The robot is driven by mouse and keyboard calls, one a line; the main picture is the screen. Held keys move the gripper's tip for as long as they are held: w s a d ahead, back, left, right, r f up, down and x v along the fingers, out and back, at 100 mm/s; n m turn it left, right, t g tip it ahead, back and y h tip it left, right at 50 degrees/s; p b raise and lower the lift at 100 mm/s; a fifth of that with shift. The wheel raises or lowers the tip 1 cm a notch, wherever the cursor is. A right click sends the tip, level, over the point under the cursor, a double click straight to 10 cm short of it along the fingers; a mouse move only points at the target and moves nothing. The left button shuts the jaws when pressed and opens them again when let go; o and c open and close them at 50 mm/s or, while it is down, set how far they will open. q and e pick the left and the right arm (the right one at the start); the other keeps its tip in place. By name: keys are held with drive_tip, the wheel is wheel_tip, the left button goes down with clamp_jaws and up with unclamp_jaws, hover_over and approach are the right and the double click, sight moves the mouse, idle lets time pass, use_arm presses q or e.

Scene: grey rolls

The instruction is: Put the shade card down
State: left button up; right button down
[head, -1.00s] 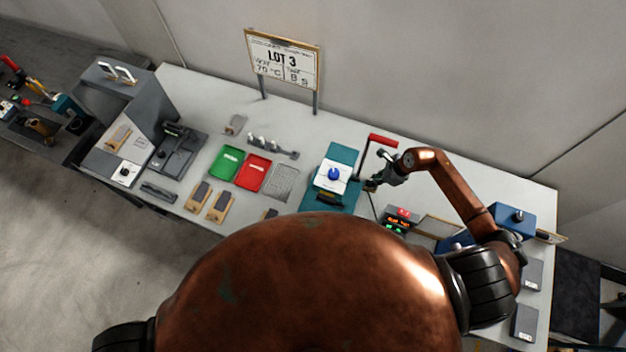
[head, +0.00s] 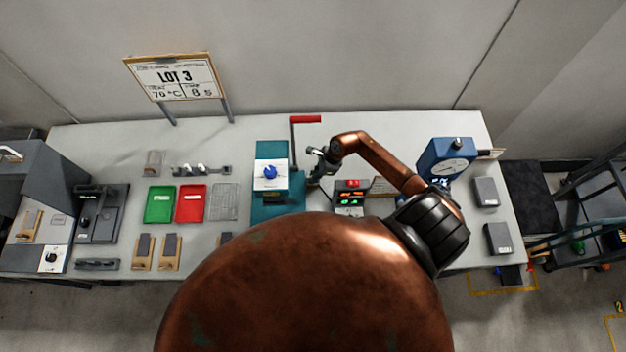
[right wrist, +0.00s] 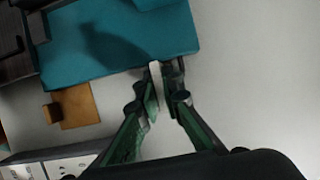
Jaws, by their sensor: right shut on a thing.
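My right gripper (head: 318,180) is over the table, just right of the teal press (head: 272,155) with the blue knob. In the right wrist view its fingers (right wrist: 165,80) are shut on a thin pale piece (right wrist: 155,75), seen nearly edge-on, which looks like the shade card. The card's face does not show, and I cannot make it out in the head view. In the wrist view the fingertips overlap the near edge of a teal surface (right wrist: 125,45); I cannot tell whether they touch it. My left gripper is not in view.
A display box (head: 350,197) stands right of the gripper, with a blue gauge unit (head: 445,160) farther right. A red lever (head: 305,119) rises behind. Green (head: 160,204) and red (head: 191,204) trays and a wire rack (head: 224,202) lie left.

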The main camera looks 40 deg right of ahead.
drive_tip(key=shift+f, duration=0.3)
drive_tip(key=shift+f, duration=0.15)
drive_tip(key=c, duration=2.1)
unclamp_jaws()
